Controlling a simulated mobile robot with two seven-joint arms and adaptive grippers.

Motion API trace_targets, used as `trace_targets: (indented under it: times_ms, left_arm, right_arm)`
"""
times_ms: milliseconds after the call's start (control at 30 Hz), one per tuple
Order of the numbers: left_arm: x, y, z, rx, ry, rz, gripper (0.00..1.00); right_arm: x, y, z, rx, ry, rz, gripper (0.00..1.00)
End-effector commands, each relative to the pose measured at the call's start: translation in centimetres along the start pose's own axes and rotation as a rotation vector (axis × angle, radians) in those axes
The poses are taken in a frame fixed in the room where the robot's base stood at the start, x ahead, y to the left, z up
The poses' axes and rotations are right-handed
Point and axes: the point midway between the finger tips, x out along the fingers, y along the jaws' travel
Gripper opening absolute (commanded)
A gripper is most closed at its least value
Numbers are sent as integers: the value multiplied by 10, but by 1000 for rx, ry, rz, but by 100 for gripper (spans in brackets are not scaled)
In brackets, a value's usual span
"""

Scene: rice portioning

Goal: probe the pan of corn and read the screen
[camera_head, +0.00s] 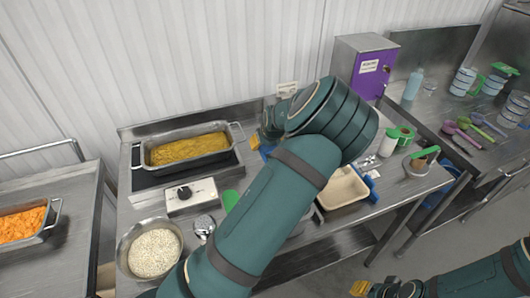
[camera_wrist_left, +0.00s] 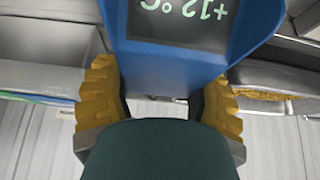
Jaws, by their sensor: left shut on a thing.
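The screen (camera_wrist_left: 185,15) faces the wrist camera upside down and reads +12 °C. The probe tip is hidden. My right gripper (camera_head: 366,288) is at the bottom edge, partly cut off.
A pot of white grains (camera_head: 126,246) stands front left, with a knob box (camera_head: 203,196) behind it. An orange-filled pan (camera_head: 48,222) is at far left. A beige tray (camera_head: 345,190), green-topped containers and a purple-fronted box (camera_head: 371,79) stand to the right.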

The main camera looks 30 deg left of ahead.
Motion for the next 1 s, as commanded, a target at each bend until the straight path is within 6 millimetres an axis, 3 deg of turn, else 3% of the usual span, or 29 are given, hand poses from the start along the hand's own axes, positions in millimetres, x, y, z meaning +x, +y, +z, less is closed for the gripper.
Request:
trace_targets:
  times_ms: [200,367,833,1000]
  left_arm:
    - [-33,1,-19,0,0,2,23]
    - [-45,0,-26,-1,0,0,23]
    - [-83,0,-48,1,0,0,23]
    - [-93,1,-54,0,1,1,23]
  right_arm:
    - [-5,-1,0,0,0,-1,34]
    - [-8,-3,-1,0,0,-1,34]
    - [-45,-17,-6,0,0,-1,34]
    - [-44,-17,-6,0,0,-1,34]
